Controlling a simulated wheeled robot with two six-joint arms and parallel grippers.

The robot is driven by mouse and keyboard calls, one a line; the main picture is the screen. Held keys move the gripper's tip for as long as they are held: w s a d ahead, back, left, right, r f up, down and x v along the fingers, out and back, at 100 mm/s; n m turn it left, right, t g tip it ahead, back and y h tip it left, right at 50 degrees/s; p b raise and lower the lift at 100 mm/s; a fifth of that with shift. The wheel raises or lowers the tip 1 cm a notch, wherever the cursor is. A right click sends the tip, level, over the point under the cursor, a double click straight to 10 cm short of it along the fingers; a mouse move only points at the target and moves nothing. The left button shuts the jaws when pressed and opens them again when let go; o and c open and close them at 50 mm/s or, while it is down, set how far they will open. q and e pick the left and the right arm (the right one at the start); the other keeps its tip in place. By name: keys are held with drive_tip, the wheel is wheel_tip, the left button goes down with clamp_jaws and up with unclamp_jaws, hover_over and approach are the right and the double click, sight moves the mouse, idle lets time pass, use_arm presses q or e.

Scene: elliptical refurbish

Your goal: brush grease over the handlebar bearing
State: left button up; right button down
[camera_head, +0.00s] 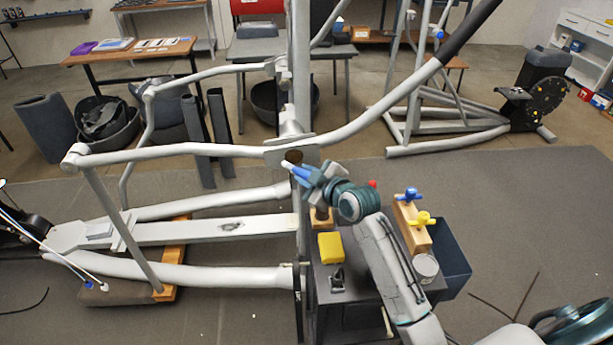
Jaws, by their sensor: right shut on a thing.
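The handlebar bearing (293,156) is a dark round spot on the grey bracket plate at the middle of the elliptical's frame. The grey handlebar (380,128) runs from that plate up to the right. My right gripper (305,173) is just below and right of the bearing, shut on the brush. The brush's pale tip (287,165) points left at the lower edge of the bearing; whether it touches is too small to tell. The gripper hides most of the brush. My left gripper is not in view.
A dark stand (340,299) below my right arm holds a yellow block (330,248), a wooden block (413,226) with blue and yellow knobs, and a can (425,267). A dark blue bin (452,257) is beside it. The frame's upright post stands close to the gripper.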

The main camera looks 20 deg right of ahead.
drive_tip(key=shift+w+d, duration=0.2)
drive_tip(key=shift+w, duration=0.45)
